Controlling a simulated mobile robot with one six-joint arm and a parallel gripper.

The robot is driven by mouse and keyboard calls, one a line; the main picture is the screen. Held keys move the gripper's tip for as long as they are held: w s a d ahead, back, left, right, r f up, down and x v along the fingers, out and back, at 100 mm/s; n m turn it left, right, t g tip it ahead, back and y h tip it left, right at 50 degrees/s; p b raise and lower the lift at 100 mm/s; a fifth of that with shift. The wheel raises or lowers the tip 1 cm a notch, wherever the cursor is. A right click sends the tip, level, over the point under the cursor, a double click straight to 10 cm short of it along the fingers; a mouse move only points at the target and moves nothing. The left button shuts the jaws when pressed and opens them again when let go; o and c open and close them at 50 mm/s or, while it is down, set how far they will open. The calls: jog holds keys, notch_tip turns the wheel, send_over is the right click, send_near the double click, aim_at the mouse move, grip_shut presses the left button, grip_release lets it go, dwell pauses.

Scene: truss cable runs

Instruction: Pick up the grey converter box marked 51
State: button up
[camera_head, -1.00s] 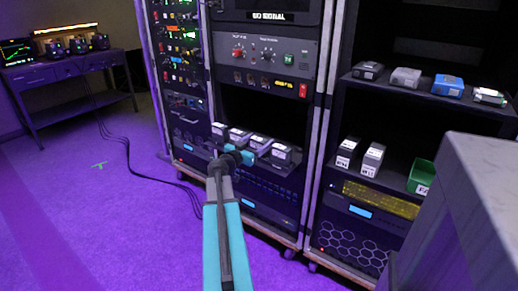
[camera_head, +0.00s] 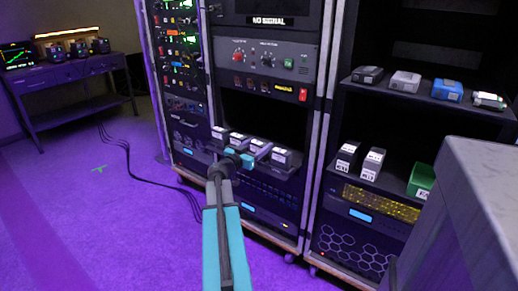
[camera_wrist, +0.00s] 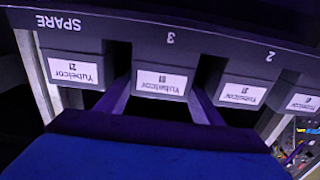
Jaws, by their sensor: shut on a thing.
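A row of grey boxes with white labels sits on a shelf in the middle rack. In the wrist view the labels are upside down. My gripper (camera_wrist: 161,104) has one finger on each side of the grey converter box (camera_wrist: 161,77) under the slot sign 3. It is shut on this box; the label's number is hard to read but could be 51. In the head view my teal gripper (camera_head: 244,157) is at the shelf, in front of the third box from the left (camera_head: 259,146). The box is still level with its neighbours.
A neighbouring box marked 21 (camera_wrist: 76,68) and another box (camera_wrist: 242,90) stand close on either side. The right rack holds several small boxes, a green bin (camera_head: 421,181) and a blue box (camera_head: 447,90). A grey block (camera_head: 485,190) fills the right foreground.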

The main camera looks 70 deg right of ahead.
jog(key=shift+r+p, duration=0.55)
jog(key=shift+r, duration=4.5)
